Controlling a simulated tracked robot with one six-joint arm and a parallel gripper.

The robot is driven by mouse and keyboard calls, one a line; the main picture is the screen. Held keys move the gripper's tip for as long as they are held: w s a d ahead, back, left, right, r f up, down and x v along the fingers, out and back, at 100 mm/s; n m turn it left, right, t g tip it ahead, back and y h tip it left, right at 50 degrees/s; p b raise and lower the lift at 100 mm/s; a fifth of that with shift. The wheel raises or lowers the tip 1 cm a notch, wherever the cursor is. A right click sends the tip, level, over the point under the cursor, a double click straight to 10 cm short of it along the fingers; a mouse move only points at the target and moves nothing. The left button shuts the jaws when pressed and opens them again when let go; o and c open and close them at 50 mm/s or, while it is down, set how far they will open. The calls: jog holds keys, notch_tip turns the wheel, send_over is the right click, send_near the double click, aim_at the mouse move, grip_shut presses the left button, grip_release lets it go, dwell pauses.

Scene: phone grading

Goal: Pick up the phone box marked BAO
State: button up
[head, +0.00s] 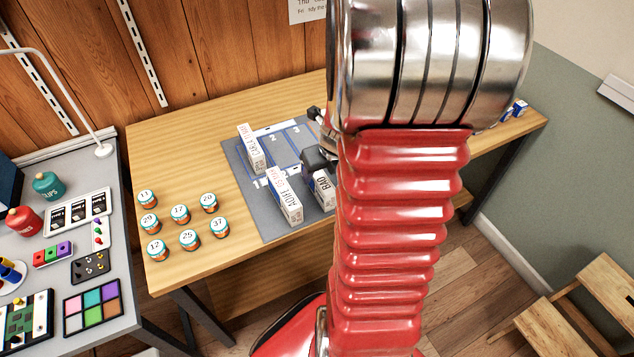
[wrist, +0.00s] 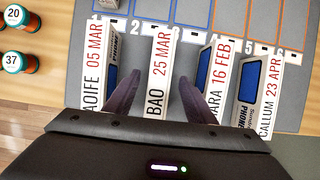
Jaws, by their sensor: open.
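The phone box marked BAO (wrist: 161,75) stands on the grey mat between my gripper's fingers in the wrist view, its white top reading "BAO 25 MAR". In the head view the BAO box (head: 324,189) is partly hidden by my arm. My gripper (wrist: 156,97) is open, with one dark finger on each side of the box. Whether the fingers touch it I cannot tell. In the head view my gripper (head: 318,158) is at the far end of the box, largely hidden behind my arm.
Box AOIFE (wrist: 96,65) stands close left of BAO; boxes marked ARA (wrist: 220,75) and CALLUM (wrist: 262,85) stand to the right. Another box (head: 250,149) stands farther back on the mat (head: 247,205). Numbered jars (head: 180,214) stand left on the wooden table.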

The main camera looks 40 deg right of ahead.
jog(key=shift+w+f, duration=0.2)
jog(key=shift+f, duration=0.35)
jog(key=shift+f, duration=0.1)
jog(key=shift+w+x, duration=0.1)
jog(key=shift+x, duration=1.15)
jog(key=shift+w+x, duration=0.15)
jog(key=shift+x, duration=1.15)
jog(key=shift+d, duration=0.1)
grip_shut()
